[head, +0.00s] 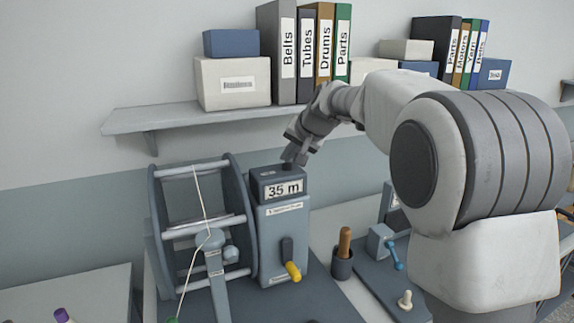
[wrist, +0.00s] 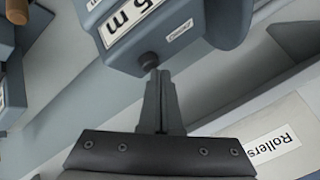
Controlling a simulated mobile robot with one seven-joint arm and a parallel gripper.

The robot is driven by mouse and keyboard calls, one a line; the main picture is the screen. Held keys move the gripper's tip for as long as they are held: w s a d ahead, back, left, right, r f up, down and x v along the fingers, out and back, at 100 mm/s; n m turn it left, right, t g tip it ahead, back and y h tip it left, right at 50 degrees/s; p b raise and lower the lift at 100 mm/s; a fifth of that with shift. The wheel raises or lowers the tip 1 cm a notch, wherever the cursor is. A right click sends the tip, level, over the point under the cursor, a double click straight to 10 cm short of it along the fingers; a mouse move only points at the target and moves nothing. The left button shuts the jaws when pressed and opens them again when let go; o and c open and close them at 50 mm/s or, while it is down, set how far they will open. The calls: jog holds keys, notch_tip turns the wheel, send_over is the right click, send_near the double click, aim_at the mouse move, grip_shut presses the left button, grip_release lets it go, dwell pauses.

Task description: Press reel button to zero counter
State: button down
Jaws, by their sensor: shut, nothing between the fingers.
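The reel counter (head: 265,187) is a grey-blue box on top of a taller housing (head: 290,225) beside the reel (head: 236,190). Its display (head: 284,189) reads "35 m". In the wrist view the counter's display (wrist: 128,16) shows in part, tilted. A small round dark button (wrist: 149,60) stands out from the counter's top face. My gripper (wrist: 158,74) is shut with nothing between its fingers. Its fingertips are at the button and appear to touch it; I cannot tell whether it is pressed in. In the head view my gripper (head: 291,157) is just above the counter and hides much of the button.
A crank with a yellow handle (head: 293,271) is on the housing's front. A cup (head: 342,266) holding a wooden-handled tool stands to the right. A shelf (head: 150,119) with boxes and binders runs behind. A "Rollers" label (wrist: 271,145) shows at the wrist view's lower right.

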jog(key=shift+f, duration=0.35)
dwell(0.5)
jog(key=shift+r+p, duration=0.55)
jog(key=shift+r, duration=0.4)
notch_tip(320, 180, up, 5)
jog(key=p, duration=0.4)
dwell(0.3)
